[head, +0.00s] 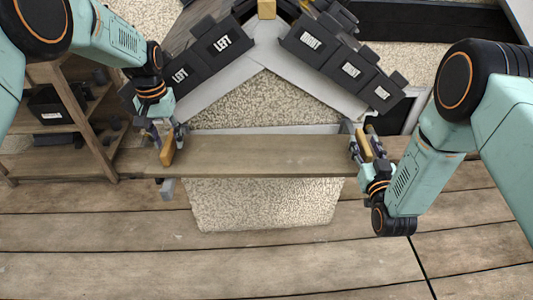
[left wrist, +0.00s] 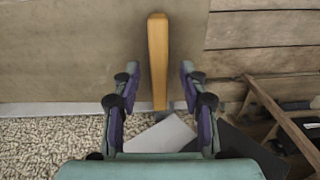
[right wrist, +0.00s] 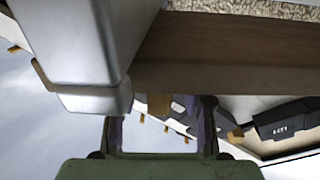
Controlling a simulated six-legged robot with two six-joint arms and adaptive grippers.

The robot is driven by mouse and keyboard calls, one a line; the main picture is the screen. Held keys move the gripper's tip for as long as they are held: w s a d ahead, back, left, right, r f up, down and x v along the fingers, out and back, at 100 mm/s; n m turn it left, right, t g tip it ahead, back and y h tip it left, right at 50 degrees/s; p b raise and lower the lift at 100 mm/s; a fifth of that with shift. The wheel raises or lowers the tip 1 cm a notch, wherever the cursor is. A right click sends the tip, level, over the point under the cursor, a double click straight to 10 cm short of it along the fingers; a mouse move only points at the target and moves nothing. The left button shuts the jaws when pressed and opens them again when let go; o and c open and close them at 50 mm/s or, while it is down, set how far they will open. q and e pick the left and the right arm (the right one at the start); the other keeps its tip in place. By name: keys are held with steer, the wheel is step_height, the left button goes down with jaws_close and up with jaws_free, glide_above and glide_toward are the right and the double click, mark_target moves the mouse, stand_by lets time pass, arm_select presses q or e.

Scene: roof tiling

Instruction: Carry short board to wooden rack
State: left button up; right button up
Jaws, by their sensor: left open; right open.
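A long brown board (head: 265,155) lies level across the middle of the head view, in front of the roof model. A yellow wooden handle (head: 168,152) stands at its left end and another (head: 363,146) at its right end. My left gripper (head: 165,138) is open, with the left handle (left wrist: 158,60) between its spread fingers in the left wrist view. My right gripper (head: 366,153) is open around the right end handle; the right wrist view shows the board's side (right wrist: 210,60) close above the fingers. The wooden rack (head: 70,75) stands at the left.
Dark tiles labelled LEFT (head: 221,42) and RIGHT (head: 311,42) lie on the roof slopes behind the board. A grey metal bracket (right wrist: 85,60) fills the left of the right wrist view. The plank floor (head: 230,265) in front is clear. The rack's shelves hold dark parts.

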arm_select(q)
steer(key=shift+f, duration=0.75)
arm_select(e)
steer(key=shift+w, duration=0.75)
arm_select(q)
jaws_close()
arm_select(e)
jaws_close()
arm_select(q)
steer(key=shift+w+r, duration=0.1)
